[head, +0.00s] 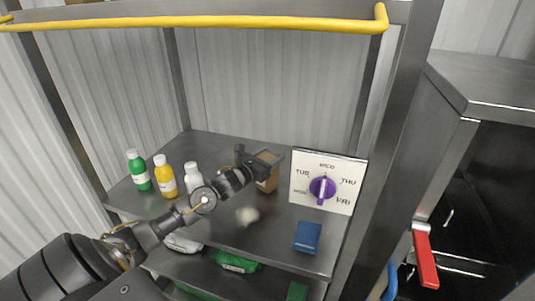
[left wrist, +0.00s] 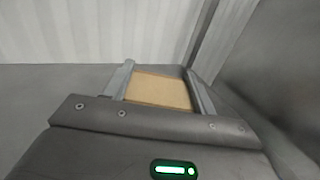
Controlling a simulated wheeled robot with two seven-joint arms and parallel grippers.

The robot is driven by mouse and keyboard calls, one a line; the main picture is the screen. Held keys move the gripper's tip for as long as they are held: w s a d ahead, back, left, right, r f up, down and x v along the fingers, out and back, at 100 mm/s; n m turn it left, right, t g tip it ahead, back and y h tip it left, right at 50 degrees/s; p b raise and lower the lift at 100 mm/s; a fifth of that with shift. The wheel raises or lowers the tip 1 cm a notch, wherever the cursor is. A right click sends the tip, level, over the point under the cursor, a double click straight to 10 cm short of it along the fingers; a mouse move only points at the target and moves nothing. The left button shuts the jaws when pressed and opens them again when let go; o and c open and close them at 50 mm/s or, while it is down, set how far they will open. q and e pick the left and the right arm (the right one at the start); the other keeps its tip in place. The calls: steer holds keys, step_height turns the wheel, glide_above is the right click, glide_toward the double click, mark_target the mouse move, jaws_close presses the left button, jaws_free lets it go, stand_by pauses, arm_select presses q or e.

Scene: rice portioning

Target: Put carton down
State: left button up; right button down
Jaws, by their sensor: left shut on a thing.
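The carton (head: 268,183) is a brown box on the grey metal shelf, near the middle of the head view. My left gripper (head: 265,160) reaches it from the left and is shut on its upper part. In the left wrist view the carton's tan face (left wrist: 160,91) fills the space between the two fingers of the left gripper (left wrist: 158,90). Whether the carton's bottom touches the shelf is hard to tell. My right gripper is not in view.
Green (head: 138,170), yellow (head: 165,176) and white (head: 193,177) bottles stand left on the shelf (head: 245,238). A dial board (head: 328,181) stands right of the carton. A blue object (head: 307,236) lies near the front edge. A small pale heap (head: 247,215) lies mid-shelf. A yellow bar (head: 200,22) crosses above.

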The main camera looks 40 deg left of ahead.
arm_select(q)
steer(key=shift+f, duration=0.2)
steer(key=shift+f, duration=0.15)
steer(key=o, duration=1.6)
steer(key=shift+c, duration=0.2)
